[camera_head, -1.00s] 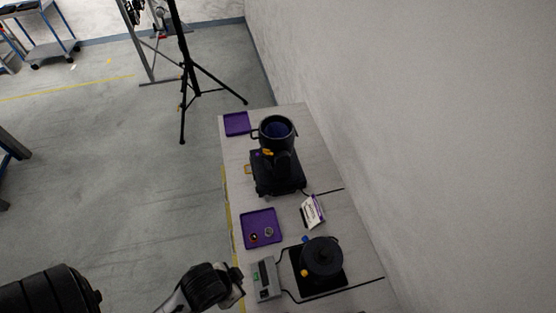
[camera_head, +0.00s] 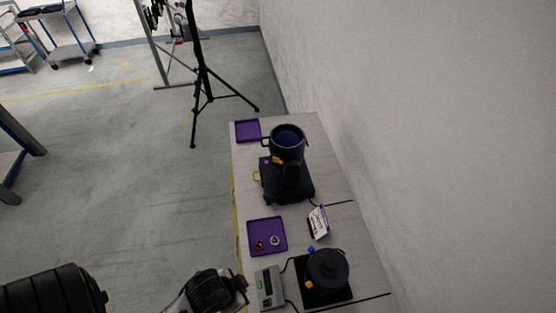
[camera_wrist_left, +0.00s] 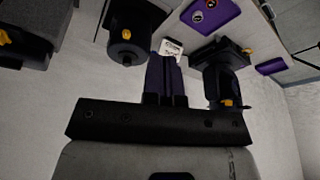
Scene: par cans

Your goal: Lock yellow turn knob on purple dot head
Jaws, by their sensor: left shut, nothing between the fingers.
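The purple dot head (camera_head: 288,146) is a black can on a black base at the far part of the bench, its open blue-lined mouth facing up. The knob's locked state is too small to tell. My right gripper is out of view.
A second black head (camera_head: 327,268) stands at the near end beside a grey box (camera_head: 269,287) with cables. A purple tray (camera_head: 281,228) holds small parts; another tray (camera_head: 247,131) looks empty. A small sign (camera_head: 318,222) stands between. A wall borders the bench's right; a tripod (camera_head: 203,75) stands behind.

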